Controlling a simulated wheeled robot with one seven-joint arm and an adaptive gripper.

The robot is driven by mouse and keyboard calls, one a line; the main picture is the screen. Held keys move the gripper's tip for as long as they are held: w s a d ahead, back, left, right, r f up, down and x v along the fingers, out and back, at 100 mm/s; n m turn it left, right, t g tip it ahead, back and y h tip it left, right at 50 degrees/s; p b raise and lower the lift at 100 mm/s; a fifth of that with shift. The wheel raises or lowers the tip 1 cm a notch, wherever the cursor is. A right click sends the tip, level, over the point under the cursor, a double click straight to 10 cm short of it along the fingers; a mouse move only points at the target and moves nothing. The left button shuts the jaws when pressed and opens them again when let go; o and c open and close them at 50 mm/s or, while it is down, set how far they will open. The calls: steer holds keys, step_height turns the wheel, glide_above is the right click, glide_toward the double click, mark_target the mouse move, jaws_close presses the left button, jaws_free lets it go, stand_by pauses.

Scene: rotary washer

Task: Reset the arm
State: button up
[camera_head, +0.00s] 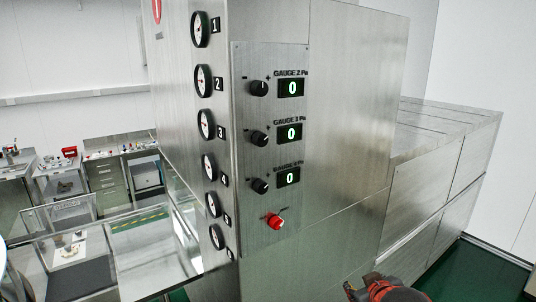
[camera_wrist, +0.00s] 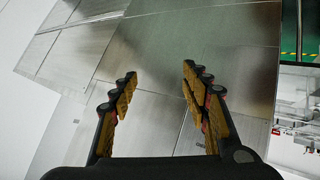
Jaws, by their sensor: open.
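My gripper (camera_wrist: 158,82) is open and empty in the wrist view, its two padded fingers spread apart in front of bare metal panels. In the head view, part of my arm shows at the bottom edge, right of centre, low beside the steel cabinet (camera_head: 345,120). A control panel (camera_head: 262,205) on the cabinet carries black knobs, several displays reading 0, and a red knob (camera_head: 275,221). No contact between my gripper and anything shows.
Round gauges (camera_head: 203,80) run down the cabinet's left edge. A lower metal unit (camera_head: 432,200) extends behind on the right. Glass-sided benches (camera_head: 130,245) and lab counters (camera_head: 110,185) stand at left. Green floor (camera_head: 478,275) is clear at lower right.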

steer(key=s+a+f+m+g+b, duration=0.1)
steer(key=s+a+f+g+b, duration=0.1)
steer(key=s+f+b, duration=0.7)
steer(key=s+a+f+m+g+y+b, duration=0.1)
steer(key=s+a+f+m+g+b, duration=0.1)
steer(key=s+f+b, duration=0.8)
steer(key=shift+s+a+f+m+y, duration=0.3)
steer(key=shift+s+a, duration=0.3)
steer(key=shift+s, duration=0.6)
stand_by(2.6)
